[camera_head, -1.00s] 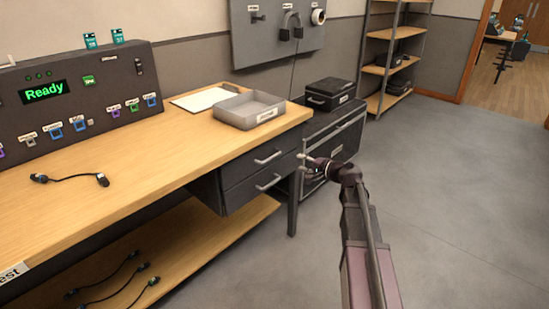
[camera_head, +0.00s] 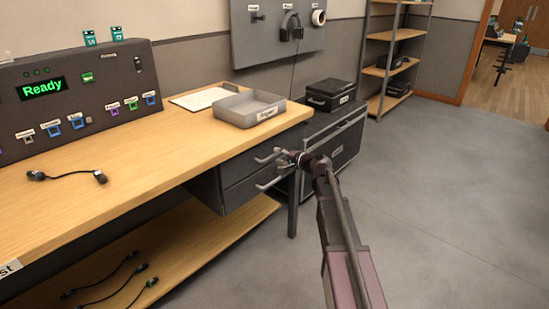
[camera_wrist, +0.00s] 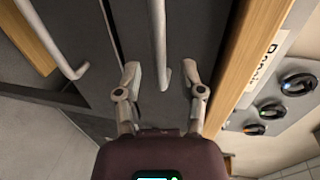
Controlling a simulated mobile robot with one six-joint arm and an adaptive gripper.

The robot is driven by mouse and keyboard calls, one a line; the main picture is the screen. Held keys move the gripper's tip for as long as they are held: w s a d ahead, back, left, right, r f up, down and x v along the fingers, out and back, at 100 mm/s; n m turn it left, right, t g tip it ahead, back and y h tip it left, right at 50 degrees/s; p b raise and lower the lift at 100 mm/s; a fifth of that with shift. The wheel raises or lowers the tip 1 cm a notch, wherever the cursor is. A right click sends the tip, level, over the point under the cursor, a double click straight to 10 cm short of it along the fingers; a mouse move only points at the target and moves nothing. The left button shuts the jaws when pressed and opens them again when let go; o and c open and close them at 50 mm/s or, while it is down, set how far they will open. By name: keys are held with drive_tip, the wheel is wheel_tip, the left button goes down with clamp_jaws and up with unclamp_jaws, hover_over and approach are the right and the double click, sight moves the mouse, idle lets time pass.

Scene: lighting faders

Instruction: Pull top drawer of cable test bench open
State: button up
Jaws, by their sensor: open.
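The cable test bench (camera_head: 110,185) has a wooden top and two dark grey drawers under its right end. The top drawer (camera_head: 234,171) looks shut, with its front flush. My gripper (camera_head: 266,171) is open in front of the drawers and partly hides their handles in the head view. In the wrist view my open gripper (camera_wrist: 161,76) has one finger on each side of the top drawer's bar handle (camera_wrist: 158,25). Both fingers look apart from the bar. The lower drawer's handle (camera_wrist: 52,42) is farther left there, outside the fingers.
A grey tray (camera_head: 249,109) stands on the bench top above the drawers. A black case (camera_head: 330,95) sits on a dark cabinet (camera_head: 345,135) to the right. A bench leg (camera_head: 293,205) stands beside the drawers. The floor (camera_head: 440,210) at right is clear.

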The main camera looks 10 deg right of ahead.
drive_tip(key=shift+x, duration=1.3)
clamp_jaws()
